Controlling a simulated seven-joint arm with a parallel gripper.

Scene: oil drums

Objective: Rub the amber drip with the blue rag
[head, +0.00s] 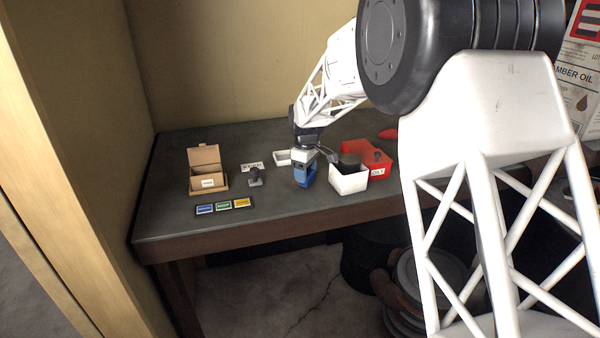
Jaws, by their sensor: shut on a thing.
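My gripper (303,164) is over the table, left of a white open box, pointing down. It is shut on the blue rag (308,180), which hangs below the fingers at or just above the tabletop; I cannot tell if it touches. A small brownish-amber patch, perhaps the amber drip (295,183), shows at the rag's left edge. The rag and gripper may hide part of it.
The white box (349,184) with a dark round thing and a red bin (381,170) stand close on the right. A small dark stand (255,179), cardboard box (208,182) and coloured label strip (223,206) are left.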

